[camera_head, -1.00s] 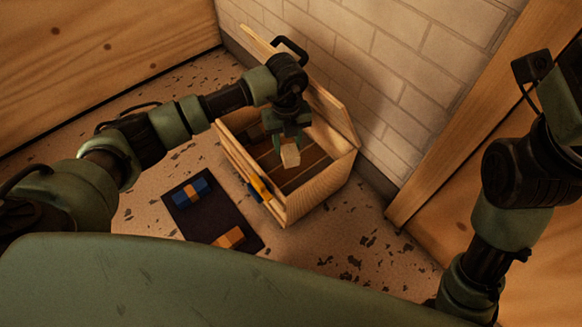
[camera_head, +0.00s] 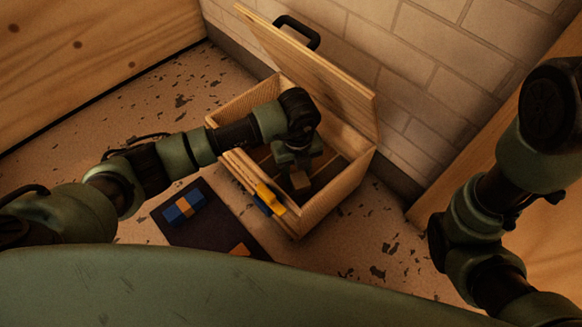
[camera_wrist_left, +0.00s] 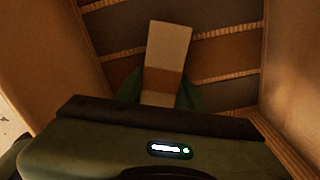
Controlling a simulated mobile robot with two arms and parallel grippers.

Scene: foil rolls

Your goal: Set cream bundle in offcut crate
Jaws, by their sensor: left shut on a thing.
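The cream bundle (camera_wrist_left: 170,45) shows in the left wrist view as a pale block with a tan band around it. My left gripper (camera_wrist_left: 160,92) is shut on it, with a green finger on either side. In the head view the bundle (camera_head: 300,180) hangs inside the open wooden crate (camera_head: 328,205), over its slatted floor; I cannot tell whether it touches the floor. My left gripper (camera_head: 299,170) reaches down into the crate. The crate's lid (camera_head: 318,68) stands open at the back. My right arm is at the right edge; its gripper is out of view.
A dark mat (camera_head: 222,229) lies in front of the crate with a blue bundle (camera_head: 184,208) and an orange bundle (camera_head: 240,250) on it. An orange-yellow clip (camera_head: 270,198) sits on the crate's front wall. A brick wall (camera_head: 420,75) stands behind.

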